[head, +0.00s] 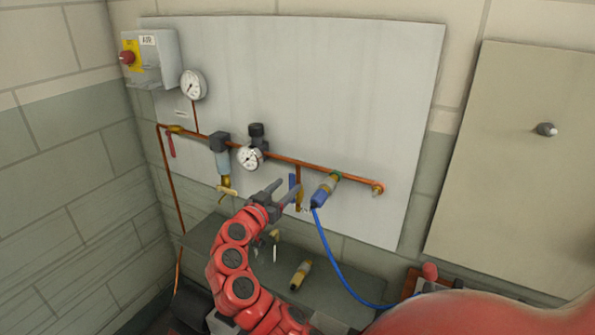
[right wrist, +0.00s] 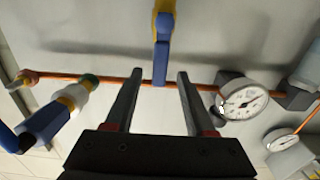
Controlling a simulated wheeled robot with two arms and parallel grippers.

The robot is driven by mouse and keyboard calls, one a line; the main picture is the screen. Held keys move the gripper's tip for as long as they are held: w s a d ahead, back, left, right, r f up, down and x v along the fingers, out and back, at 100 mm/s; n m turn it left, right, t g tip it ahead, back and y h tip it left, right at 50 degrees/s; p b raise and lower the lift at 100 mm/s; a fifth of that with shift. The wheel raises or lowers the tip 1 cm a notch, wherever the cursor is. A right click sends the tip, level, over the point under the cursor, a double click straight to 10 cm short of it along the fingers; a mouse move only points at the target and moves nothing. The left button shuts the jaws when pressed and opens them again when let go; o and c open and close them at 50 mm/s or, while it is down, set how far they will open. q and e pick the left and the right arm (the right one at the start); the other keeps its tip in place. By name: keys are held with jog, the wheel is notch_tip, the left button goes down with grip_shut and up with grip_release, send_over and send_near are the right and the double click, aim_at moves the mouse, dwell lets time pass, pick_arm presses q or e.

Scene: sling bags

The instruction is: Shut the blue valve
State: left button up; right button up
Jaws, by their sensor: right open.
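The blue valve handle (head: 292,181) hangs from a brass valve on the copper pipe at the wall panel. In the right wrist view the blue handle (right wrist: 161,62) lies along the line between my two fingers, with its yellow valve body above it. My right gripper (head: 285,188) is open, its fingers pointing at the panel close to the handle. In the right wrist view the gripper (right wrist: 159,75) has one finger on each side of the handle; I cannot tell whether either touches it. My left gripper is not in view.
A yellow-and-blue coupling (head: 325,190) with a blue hose (head: 329,252) is right of the valve. A gauge (head: 250,157) and regulator are left of it. A red-handled valve (head: 171,144) is farther left. A dark bench (head: 225,240) below holds a loose yellow coupling (head: 301,275).

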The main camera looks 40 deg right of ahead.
aim_at(293, 180)
jog(key=p+x, duration=0.1)
jog(key=x, duration=0.5)
jog(key=shift+w+d+p, duration=0.1)
jog(key=shift+d+p, duration=0.2)
jog(key=shift+d, duration=0.05)
grip_shut()
jog(key=shift+f, duration=0.1)
dwell(1.0)
